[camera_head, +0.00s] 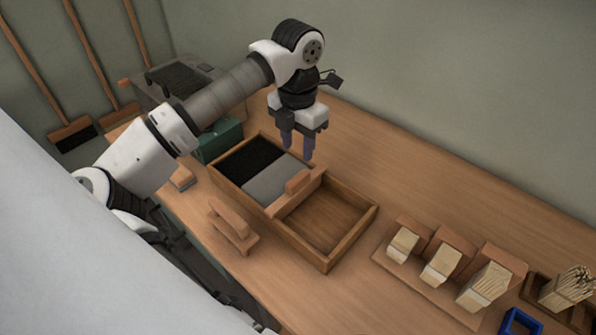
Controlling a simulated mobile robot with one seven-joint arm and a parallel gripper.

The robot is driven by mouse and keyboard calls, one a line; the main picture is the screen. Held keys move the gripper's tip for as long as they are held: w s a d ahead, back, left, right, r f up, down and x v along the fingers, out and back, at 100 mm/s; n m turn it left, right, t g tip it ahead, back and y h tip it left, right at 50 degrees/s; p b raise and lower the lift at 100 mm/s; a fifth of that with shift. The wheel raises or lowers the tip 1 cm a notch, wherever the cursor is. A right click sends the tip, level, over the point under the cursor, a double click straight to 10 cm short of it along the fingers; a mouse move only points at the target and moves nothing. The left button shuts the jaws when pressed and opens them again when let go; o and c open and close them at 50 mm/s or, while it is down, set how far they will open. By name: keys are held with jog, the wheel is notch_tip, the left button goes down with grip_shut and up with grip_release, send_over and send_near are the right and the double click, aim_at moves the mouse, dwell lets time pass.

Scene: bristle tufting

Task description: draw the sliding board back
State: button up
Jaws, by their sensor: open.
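The sliding board (299,194) is a wooden strip with a raised grip block. It lies across a long wooden tray (323,263), roughly at its middle. Left of the board, the tray holds a grey slab (270,183) and a black bristle-like bed (246,157). Right of the board, the tray is bare wood inside. My gripper (298,153) is open and points down above the back part of the tray, behind the board's grip block. It looks empty. I cannot tell its exact height over the tray.
A wooden handled tool (231,226) stands just in front of the tray. A rack (426,284) with several bristle bundles stands at right, near a blue frame (520,324) and a box of sticks (567,289). A green box (219,139) sits behind left. The table behind the tray is clear.

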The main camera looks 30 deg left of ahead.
aim_at(298, 178)
notch_tip(298, 178, down, 11)
jog(key=shift+w+r+p, duration=0.1)
jog(key=shift+p, duration=1.15)
grip_shut()
